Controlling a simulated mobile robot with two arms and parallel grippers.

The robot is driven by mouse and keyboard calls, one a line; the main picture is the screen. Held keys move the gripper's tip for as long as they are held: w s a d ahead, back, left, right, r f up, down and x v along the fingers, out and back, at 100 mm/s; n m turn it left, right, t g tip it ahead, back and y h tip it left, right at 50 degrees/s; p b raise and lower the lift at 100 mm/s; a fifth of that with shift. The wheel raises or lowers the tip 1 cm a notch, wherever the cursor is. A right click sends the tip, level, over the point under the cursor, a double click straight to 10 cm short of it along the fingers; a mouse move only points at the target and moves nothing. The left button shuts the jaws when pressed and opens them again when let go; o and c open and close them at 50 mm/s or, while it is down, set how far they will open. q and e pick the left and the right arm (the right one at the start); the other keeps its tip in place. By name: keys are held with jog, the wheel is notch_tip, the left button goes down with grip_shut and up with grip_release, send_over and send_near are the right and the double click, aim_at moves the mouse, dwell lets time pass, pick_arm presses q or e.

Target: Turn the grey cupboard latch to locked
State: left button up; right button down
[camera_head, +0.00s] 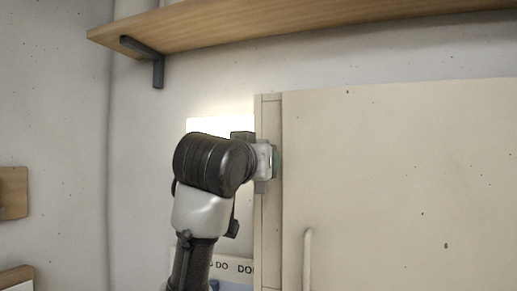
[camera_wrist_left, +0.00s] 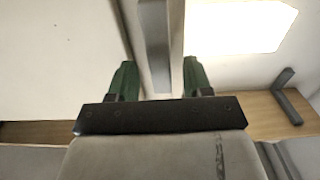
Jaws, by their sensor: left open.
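The cream cupboard (camera_head: 400,180) fills the right of the head view, its door closed. My left gripper (camera_head: 274,161) is at the cupboard's left edge, high on the door side. In the left wrist view, its two green fingers (camera_wrist_left: 159,80) stand apart, one on each side of a grey bar, which looks like the latch (camera_wrist_left: 154,40). The bar runs lengthwise between the fingers, and I cannot tell whether they touch it. In the head view a small grey part of the latch (camera_head: 262,187) shows just below the gripper; the rest is hidden. My right gripper is not in view.
A wooden shelf (camera_head: 230,27) on a dark bracket (camera_head: 157,68) runs above the cupboard. A vertical door handle (camera_head: 307,258) stands below and right of the gripper. A bright panel (camera_head: 215,126) is behind my left arm. The wall to the left is mostly free.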

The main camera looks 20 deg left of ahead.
pick_arm(q)
jog(key=shift+w, duration=0.45)
jog(key=c, duration=0.9)
jog(key=shift+m, duration=0.4)
jog(key=shift+s+d+f+m, duration=0.1)
jog(key=shift+d+f+m, duration=0.1)
jog(key=shift+m, duration=2.65)
jog(key=shift+w+d+f+m, duration=0.1)
jog(key=shift+d+f+m, duration=0.05)
jog(key=shift+m, duration=2.65)
jog(key=shift+s+d+f+m, duration=0.1)
jog(key=shift+d+f+m, duration=0.1)
jog(key=shift+m, duration=2.65)
